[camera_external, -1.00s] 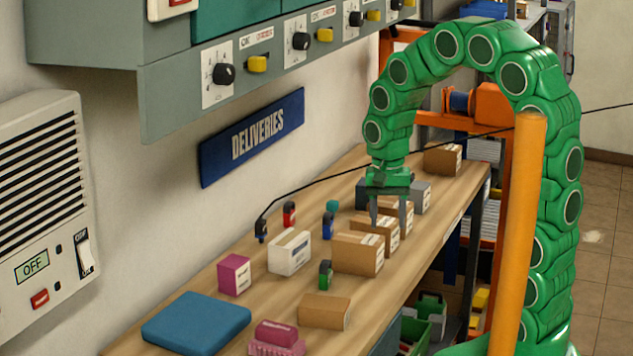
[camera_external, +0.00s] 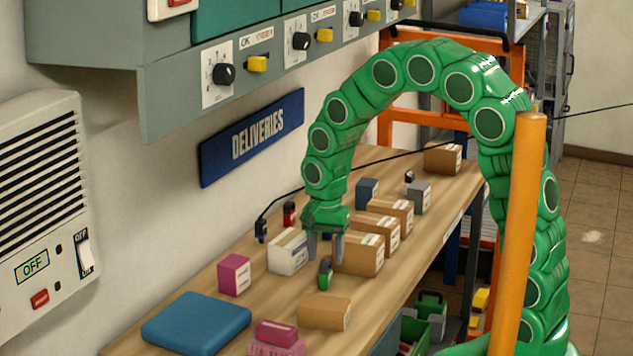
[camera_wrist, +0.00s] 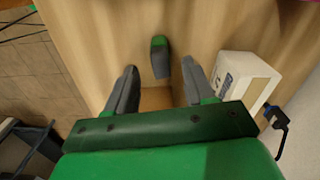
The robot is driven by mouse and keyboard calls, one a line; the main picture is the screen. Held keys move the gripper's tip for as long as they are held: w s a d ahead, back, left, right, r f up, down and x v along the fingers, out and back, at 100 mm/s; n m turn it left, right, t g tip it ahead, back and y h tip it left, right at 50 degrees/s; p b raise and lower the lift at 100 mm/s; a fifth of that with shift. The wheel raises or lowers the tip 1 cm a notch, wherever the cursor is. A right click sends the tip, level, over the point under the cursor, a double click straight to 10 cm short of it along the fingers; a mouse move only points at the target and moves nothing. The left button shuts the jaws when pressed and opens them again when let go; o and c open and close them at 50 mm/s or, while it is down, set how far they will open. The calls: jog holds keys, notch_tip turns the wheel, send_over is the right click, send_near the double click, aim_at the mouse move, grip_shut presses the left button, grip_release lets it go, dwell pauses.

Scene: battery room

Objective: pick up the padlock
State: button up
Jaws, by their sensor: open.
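A small green and black item (camera_external: 325,274) stands on the wooden table, beside a brown carton. It may be the padlock, but it is too small to tell for certain. My gripper (camera_external: 325,258) points down just above it, open and empty, with one finger to each side. In the wrist view, the same item (camera_wrist: 160,56) shows between and a little beyond the open fingertips of my gripper (camera_wrist: 160,72).
A white box (camera_external: 288,252) stands close left of my gripper, and brown cartons (camera_external: 358,254) stand close right. A pink box (camera_external: 234,274), a blue slab (camera_external: 196,322) and a low brown box (camera_external: 324,311) lie nearer the front. The wall panel overhangs the left.

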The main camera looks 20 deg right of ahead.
aim_at(325, 261)
jog(key=shift+w+f, duration=0.1)
jog(key=shift+f, duration=2.5)
jog(key=shift+c, duration=0.3)
grip_shut()
